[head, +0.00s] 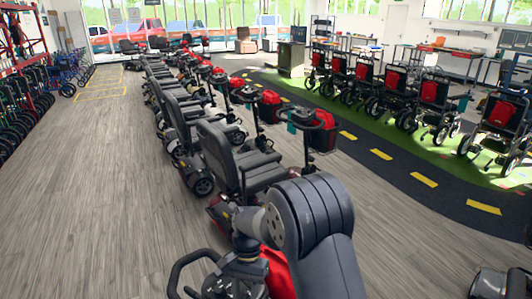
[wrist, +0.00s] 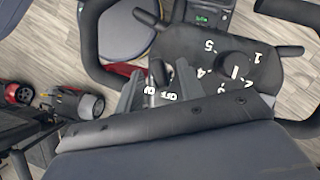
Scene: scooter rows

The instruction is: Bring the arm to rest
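My gripper (wrist: 163,72) shows in the wrist view as two grey fingers standing apart, with a clear gap between them. A small dark key switch (wrist: 158,77) with white ON/OFF lettering shows in that gap; I cannot tell whether the fingers touch it. The control panel of a scooter (wrist: 240,65) lies beyond, with a black dial numbered 1 to 5 and a small green display. In the head view my dark grey arm (head: 312,215) is bent at the bottom middle and reaches down over the scooter's handlebar (head: 180,270). The fingertips cannot be made out there.
A row of scooters with black seats (head: 240,150) runs away just ahead. Wheelchairs with red packs (head: 435,92) stand on green flooring at right. Walkers (head: 20,105) line the left side. Wooden floor (head: 90,190) at left is clear. Another scooter part shows at bottom right.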

